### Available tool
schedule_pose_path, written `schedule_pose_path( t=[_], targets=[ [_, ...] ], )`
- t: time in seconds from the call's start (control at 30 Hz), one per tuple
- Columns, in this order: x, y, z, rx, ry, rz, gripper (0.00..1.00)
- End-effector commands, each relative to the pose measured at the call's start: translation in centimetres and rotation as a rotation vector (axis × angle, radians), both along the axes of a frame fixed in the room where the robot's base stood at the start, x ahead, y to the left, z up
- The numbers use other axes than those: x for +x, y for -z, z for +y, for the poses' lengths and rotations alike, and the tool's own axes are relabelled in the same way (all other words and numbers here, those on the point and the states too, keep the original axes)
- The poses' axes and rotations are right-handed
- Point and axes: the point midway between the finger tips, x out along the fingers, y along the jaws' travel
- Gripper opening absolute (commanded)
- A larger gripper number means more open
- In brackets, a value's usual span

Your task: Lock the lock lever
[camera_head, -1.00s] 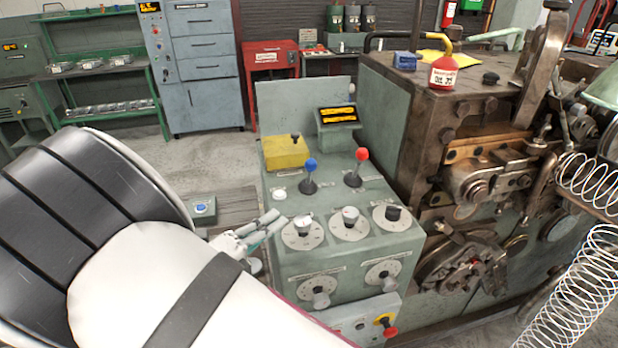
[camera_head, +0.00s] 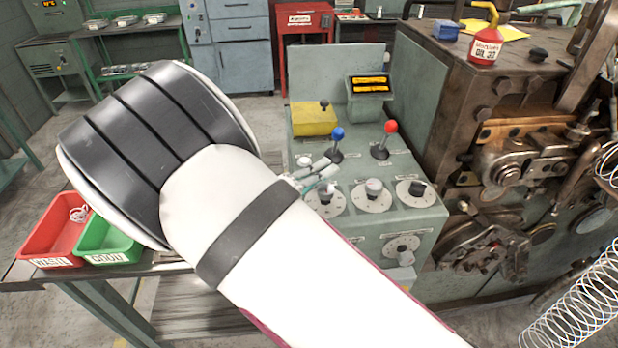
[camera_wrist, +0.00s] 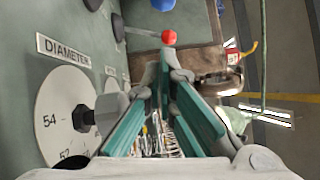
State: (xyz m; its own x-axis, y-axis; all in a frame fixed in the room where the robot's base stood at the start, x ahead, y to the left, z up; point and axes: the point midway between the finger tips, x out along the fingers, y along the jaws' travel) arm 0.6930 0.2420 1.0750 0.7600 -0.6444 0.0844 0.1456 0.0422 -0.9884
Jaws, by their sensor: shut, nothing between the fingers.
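The control cabinet (camera_head: 420,238) carries a lever with a blue knob (camera_head: 338,133) and a lever with a red knob (camera_head: 391,127). No label shows which one is the lock lever. My gripper (camera_head: 330,176) is shut and empty over the cabinet's left front, by the leftmost dial and in front of the blue-knobbed lever. In the wrist view, its teal-padded fingers (camera_wrist: 165,85) converge, with the red knob (camera_wrist: 169,37) beyond their tips. The blue knob (camera_wrist: 163,4) is cut by the top edge. A dial labelled DIAMETER (camera_wrist: 62,115) lies just left of the fingers.
A yellow box (camera_head: 313,119) and a display (camera_head: 370,85) stand at the cabinet's back. More dials (camera_head: 374,196) line its front. The heavy coiler machine (camera_head: 440,100) stands close on the right. Red (camera_head: 42,240) and green (camera_head: 112,238) bins sit at left.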

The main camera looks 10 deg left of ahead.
Motion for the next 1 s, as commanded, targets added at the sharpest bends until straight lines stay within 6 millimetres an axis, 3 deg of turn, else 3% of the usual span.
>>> schedule_pose_path(
  t=[0.17, 0.4, 1.0],
  targets=[
    [2.5, -0.4, -2.4, -0.001, 0.004, -0.001, 0.00],
    [5.6, -0.7, -1.9, 0.000, 0.001, -0.001, 0.00],
    [6.4, -1.0, -1.7, -0.002, 0.000, 0.007, 0.00]
  ],
)
